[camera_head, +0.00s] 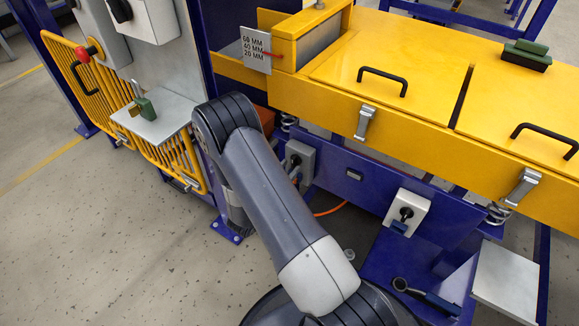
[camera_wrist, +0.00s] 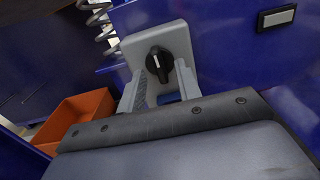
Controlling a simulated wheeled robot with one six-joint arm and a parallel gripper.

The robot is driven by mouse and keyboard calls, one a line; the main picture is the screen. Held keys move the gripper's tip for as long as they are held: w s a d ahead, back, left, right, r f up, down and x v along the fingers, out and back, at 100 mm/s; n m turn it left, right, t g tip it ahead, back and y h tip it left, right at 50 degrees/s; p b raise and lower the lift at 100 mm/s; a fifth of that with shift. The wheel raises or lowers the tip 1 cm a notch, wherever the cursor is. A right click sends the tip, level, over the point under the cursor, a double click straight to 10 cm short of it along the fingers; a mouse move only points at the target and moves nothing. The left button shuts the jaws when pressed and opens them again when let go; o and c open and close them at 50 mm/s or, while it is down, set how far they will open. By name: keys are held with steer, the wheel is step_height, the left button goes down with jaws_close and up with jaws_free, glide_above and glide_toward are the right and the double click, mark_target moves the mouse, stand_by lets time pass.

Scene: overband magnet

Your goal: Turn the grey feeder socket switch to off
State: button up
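The grey feeder socket box (camera_wrist: 172,43) fills the upper middle of the wrist view, fixed to a blue panel. Its black rotary switch knob (camera_wrist: 158,62) has a pale pointer mark that stands close to upright in the picture. My gripper (camera_wrist: 160,78) is open, with one finger left and one right of the knob. I cannot tell whether either finger touches the knob. In the head view the grey socket box (camera_head: 300,153) sits just right of my arm, which partly hides it. The fingers are hard to make out there.
A second, whiter switch box (camera_head: 407,210) is on the blue frame further right. An orange bin (camera_wrist: 78,117) and a coil spring (camera_wrist: 97,20) are left of the socket. The yellow hopper cover (camera_head: 400,100) overhangs it. Open floor (camera_head: 110,240) lies left.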

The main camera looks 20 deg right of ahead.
steer(key=p+v, duration=0.2)
steer(key=v, duration=0.7)
steer(key=shift+s+a, duration=0.15)
steer(key=shift+a, duration=0.05)
steer(key=b+x, duration=0.2)
steer(key=x, duration=0.9)
steer(key=shift+b, duration=0.3)
steer(key=shift+a, duration=0.1)
